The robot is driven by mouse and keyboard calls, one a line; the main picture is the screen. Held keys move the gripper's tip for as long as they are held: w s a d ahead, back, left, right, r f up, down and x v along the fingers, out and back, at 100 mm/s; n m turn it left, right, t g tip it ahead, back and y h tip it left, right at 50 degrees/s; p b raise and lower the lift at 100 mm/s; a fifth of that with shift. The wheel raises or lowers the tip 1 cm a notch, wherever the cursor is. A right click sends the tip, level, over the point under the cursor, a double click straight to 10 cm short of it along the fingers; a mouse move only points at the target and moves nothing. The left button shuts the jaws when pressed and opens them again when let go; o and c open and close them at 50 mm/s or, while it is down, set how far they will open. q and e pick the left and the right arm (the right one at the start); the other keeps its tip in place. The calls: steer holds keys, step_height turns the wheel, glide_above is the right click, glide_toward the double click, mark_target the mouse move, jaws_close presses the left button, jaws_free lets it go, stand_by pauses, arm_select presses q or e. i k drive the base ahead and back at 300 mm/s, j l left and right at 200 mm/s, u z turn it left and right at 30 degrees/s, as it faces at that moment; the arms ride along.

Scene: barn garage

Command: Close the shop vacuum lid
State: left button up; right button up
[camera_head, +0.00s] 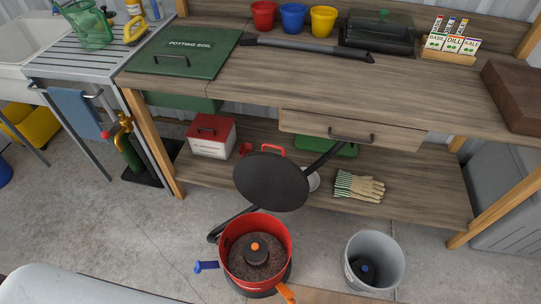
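The shop vacuum (285,232) is a red canister on the concrete floor at the lower middle of the head view. Its open top faces up and shows brown debris and a dark round part with an orange cap (255,248). The dark round lid (270,183) stands raised behind the canister, tilted up, with a red handle (272,150) at its top edge. A blue part sticks out at the canister's left and an orange part at its lower right. Neither of my grippers is in view.
A grey bucket (350,270) stands on the floor to the right. Behind the lid is a wooden potting bench (380,85) with a drawer (350,132) and a lower shelf holding gloves (358,186) and a red-and-white box (211,137).

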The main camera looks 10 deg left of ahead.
mark_target(269, 181)
steer(key=l+z, duration=0.1)
steer(key=l, duration=0.45)
steer(key=i+l+z, duration=0.1)
steer(key=l, duration=0.45)
steer(key=l+z, duration=0.1)
steer(key=l, duration=0.45)
steer(key=i, duration=0.05)
